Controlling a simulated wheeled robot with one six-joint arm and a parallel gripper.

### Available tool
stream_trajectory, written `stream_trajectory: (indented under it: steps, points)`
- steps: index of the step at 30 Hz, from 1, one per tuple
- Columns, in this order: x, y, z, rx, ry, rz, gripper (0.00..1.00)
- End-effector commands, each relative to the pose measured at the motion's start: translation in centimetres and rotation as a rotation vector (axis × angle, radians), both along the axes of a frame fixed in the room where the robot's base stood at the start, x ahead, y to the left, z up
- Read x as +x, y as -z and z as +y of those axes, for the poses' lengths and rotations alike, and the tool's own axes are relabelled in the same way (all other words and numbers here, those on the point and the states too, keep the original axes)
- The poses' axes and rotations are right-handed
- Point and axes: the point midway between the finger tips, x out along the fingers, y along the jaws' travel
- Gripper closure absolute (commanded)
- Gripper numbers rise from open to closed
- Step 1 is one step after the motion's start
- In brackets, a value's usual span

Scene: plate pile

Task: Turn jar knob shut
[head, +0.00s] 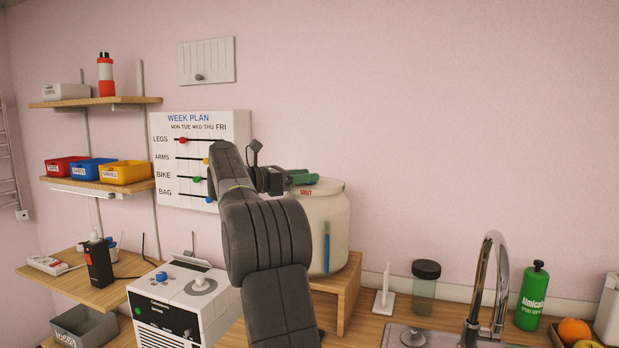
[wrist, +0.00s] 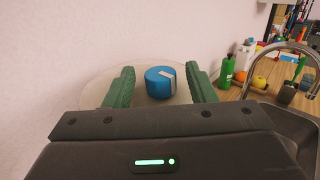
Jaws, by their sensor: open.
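The jar (head: 328,225) is a large cream-coloured vessel with a blue strip on its front, standing on a small wooden stand (head: 349,290). Red lettering that appears to read SHUT shows on its lid in the head view. In the wrist view a blue round knob (wrist: 160,82) with a pale mark sits on the jar's pale lid (wrist: 97,88). My gripper (wrist: 160,84) is open, its two green fingers on either side of the knob with a gap on each side. In the head view my gripper (head: 303,178) is over the lid and hides the knob.
A sink with a curved tap (head: 490,280), a dark-lidded container (head: 425,285) and a green bottle (head: 532,295) are to the right. A white box with dials (head: 180,300) stands left of my arm. A week plan board (head: 190,150) hangs behind it.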

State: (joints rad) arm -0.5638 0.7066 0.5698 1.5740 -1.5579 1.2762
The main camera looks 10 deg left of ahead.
Motion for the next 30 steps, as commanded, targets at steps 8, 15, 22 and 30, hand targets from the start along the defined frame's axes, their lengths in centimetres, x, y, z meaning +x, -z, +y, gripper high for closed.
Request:
stream_trajectory:
  steps: [8,15,22,30]
  points:
    - [-3.5,0.2,5.6,0.001,-0.005,-0.001,0.49]
    - [-5.7,0.1,9.0,0.000,-0.003,0.000,0.49]
    - [-6.5,0.0,9.9,0.000,0.000,0.000,0.49]
    - [-6.4,0.0,9.9,0.000,0.000,0.000,0.49]
